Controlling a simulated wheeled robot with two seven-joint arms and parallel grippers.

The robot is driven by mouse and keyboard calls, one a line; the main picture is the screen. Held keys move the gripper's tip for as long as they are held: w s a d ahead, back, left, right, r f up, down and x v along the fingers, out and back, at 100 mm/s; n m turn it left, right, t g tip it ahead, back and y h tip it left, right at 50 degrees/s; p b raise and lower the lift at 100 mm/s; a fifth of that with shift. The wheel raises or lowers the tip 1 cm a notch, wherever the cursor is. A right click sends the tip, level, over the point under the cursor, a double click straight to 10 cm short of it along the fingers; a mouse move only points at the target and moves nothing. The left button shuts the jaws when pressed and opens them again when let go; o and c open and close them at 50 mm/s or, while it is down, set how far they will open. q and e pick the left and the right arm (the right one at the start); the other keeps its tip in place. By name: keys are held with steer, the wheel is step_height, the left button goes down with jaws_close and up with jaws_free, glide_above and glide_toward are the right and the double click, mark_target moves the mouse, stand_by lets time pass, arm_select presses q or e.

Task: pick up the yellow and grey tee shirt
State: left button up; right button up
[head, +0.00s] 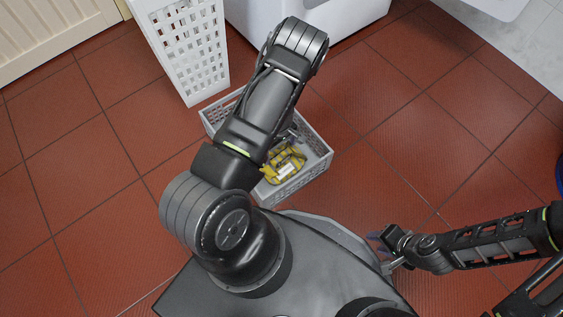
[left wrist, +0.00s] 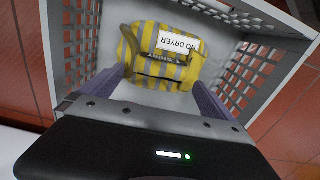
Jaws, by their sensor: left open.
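The yellow and grey tee shirt (head: 283,163) lies folded in the grey basket (head: 318,160) on the floor. It is striped and bears a white "NO DRYER" label, upside down in the left wrist view (left wrist: 165,52). My left gripper (left wrist: 159,80) is open above the basket, its two purple-grey fingers apart on either side of the shirt's near part. I cannot tell whether they touch the cloth. In the head view my left forearm hides part of the basket. My right gripper (head: 383,248) is off to the right, away from the basket; its jaw opening is unclear.
A tall white perforated hamper (head: 185,50) stands just behind and left of the basket. A white appliance (head: 290,15) stands behind it. The basket's slotted walls (left wrist: 270,75) rise around the left gripper. The red tiled floor to the left and right is mostly clear.

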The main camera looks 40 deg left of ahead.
mark_target(280, 154)
arm_select(q)
step_height(280, 154, down, 4)
steer(key=shift+r+b, duration=0.2)
steer(key=shift+b, duration=0.35)
arm_select(e)
steer(key=shift+w+f, duration=0.15)
steer(key=shift+f, duration=0.8)
arm_select(q)
steer(key=shift+r, duration=0.1)
steer(key=shift+c, duration=0.4)
steer(key=c, duration=2.1)
steer(key=shift+r, duration=0.1)
arm_select(e)
steer(key=shift+r, duration=0.1)
